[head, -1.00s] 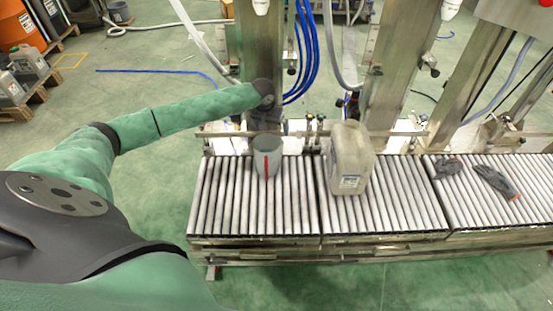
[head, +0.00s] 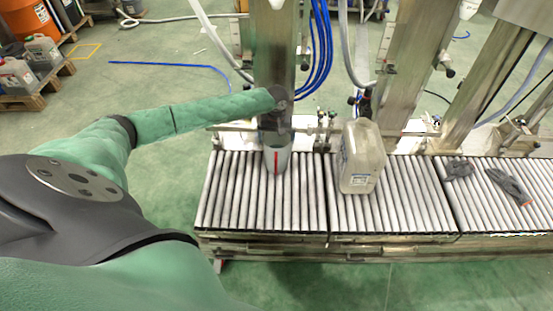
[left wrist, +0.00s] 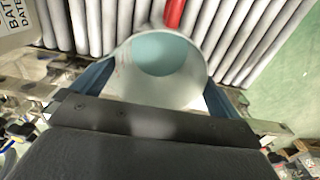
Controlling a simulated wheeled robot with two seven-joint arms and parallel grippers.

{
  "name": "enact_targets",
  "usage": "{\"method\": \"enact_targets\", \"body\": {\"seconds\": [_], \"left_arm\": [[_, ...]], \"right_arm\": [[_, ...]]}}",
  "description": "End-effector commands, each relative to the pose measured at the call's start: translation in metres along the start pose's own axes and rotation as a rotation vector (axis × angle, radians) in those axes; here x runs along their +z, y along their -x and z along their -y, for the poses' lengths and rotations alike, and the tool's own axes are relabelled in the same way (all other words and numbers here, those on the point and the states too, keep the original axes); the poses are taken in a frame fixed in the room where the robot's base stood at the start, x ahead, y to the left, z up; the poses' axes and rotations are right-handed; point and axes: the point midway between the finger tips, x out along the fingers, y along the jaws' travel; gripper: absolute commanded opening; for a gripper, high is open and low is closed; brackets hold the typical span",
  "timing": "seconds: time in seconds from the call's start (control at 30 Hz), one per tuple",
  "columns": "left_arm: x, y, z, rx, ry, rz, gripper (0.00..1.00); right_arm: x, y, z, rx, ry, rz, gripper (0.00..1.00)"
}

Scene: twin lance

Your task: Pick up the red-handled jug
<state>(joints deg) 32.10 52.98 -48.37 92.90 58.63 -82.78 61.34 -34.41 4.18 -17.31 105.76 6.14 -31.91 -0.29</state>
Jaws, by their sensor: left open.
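The red-handled jug is a grey, open-topped jug (head: 276,163) standing upright on the left roller conveyor section in the head view. Its red handle (head: 276,161) faces me. In the left wrist view I look down into the jug (left wrist: 133,82), with its red handle (left wrist: 174,14) at the top edge. My left gripper (head: 274,134) is directly above the jug, pointing down, and covers its rim in the head view. In the left wrist view its blue fingers are open on either side of the jug; I cannot tell whether they touch it. My right gripper is not in view.
A translucent canister (head: 361,160) stands to the right on the middle rollers, its label showing at the left wrist view's top left. Dark gloves (head: 508,186) lie farther right. Metal columns (head: 272,60) and blue hoses (head: 321,50) rise behind. The front rollers are clear.

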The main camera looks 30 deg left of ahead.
Motion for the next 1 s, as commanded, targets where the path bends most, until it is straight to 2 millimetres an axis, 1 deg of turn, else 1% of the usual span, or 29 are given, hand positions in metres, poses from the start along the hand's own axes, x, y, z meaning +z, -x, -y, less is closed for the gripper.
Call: {"method": "enact_targets", "body": {"seconds": [0.1,0.2,0.3,0.47,0.57,0.6,0.67,0.7,0.87,0.9,1.0], "left_arm": [[0.002,-0.018,0.000,-0.001,0.001,0.000,1.00],[0.001,-0.029,0.000,0.000,0.000,-0.001,1.00],[0.001,-0.033,0.000,0.000,0.000,-0.002,1.00],[0.001,-0.033,0.000,0.000,0.000,-0.002,1.00],[0.001,-0.033,0.000,0.000,0.000,-0.002,0.82],[0.001,-0.033,0.000,0.000,0.000,-0.002,0.74],[0.001,-0.033,0.000,0.000,-0.001,-0.002,0.63],[0.001,-0.033,0.000,0.000,-0.001,-0.002,0.55],[0.001,-0.032,-0.001,0.001,0.000,-0.003,0.23],[0.001,-0.032,-0.001,0.001,0.000,-0.003,0.22],[0.001,-0.032,-0.001,0.001,0.000,-0.002,0.22]], "right_arm": [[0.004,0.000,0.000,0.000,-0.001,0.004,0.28],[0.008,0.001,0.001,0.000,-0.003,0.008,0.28],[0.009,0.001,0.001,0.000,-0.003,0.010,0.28],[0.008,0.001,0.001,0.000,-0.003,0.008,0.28],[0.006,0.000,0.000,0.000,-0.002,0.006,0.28],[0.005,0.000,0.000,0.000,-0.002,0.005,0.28],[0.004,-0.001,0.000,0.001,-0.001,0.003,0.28],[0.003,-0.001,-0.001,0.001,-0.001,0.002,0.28],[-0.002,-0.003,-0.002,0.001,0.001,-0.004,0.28],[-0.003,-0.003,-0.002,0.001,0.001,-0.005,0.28],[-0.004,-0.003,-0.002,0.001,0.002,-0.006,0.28]]}}
